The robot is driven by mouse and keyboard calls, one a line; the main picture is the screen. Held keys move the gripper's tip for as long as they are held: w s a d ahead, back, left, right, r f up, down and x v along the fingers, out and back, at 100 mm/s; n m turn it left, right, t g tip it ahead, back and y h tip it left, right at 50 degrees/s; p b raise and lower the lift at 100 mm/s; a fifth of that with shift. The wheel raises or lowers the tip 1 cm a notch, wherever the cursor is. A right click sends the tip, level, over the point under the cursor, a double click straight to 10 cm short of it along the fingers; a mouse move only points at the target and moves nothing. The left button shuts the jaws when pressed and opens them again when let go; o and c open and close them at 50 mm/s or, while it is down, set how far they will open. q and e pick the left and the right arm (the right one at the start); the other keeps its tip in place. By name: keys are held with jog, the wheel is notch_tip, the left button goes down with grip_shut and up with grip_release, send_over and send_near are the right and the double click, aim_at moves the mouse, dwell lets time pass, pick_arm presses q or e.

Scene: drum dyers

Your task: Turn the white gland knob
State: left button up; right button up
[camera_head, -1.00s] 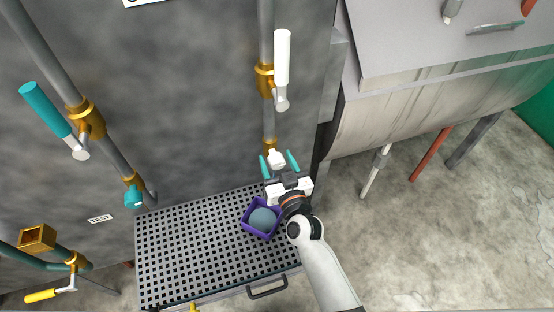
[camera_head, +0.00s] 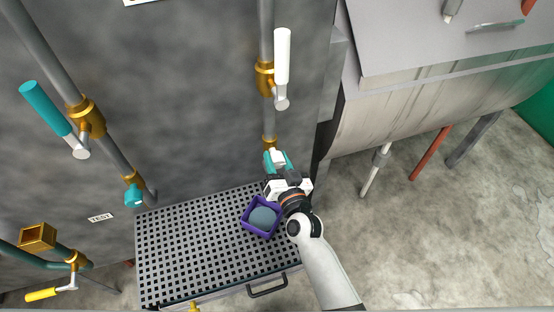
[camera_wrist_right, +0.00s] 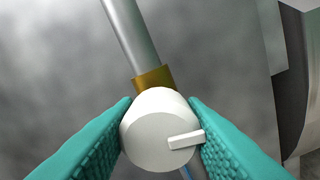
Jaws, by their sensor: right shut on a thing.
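The white gland knob (camera_head: 278,157) sits at the lower end of the right-hand vertical pipe, under a brass fitting (camera_head: 270,142). In the right wrist view the knob (camera_wrist_right: 160,130) is a round white cap with a raised bar pointing right. My right gripper (camera_head: 277,162) is shut on the knob, with a teal finger on its left side and another on its right. The fingers also show in the right wrist view (camera_wrist_right: 161,132). My left gripper is not in view.
A purple box (camera_head: 246,228) with a round blue-grey thing inside stands on the perforated platform (camera_head: 180,250), close to my right wrist. A white lever (camera_head: 282,58) is above the knob. A teal knob (camera_head: 134,196) and teal lever (camera_head: 45,108) are at left. A large grey tank (camera_head: 420,110) stands at right.

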jog(key=shift+m, duration=0.4)
jog(key=o, duration=1)
jog(key=b+v, duration=0.2)
jog(key=v, duration=1)
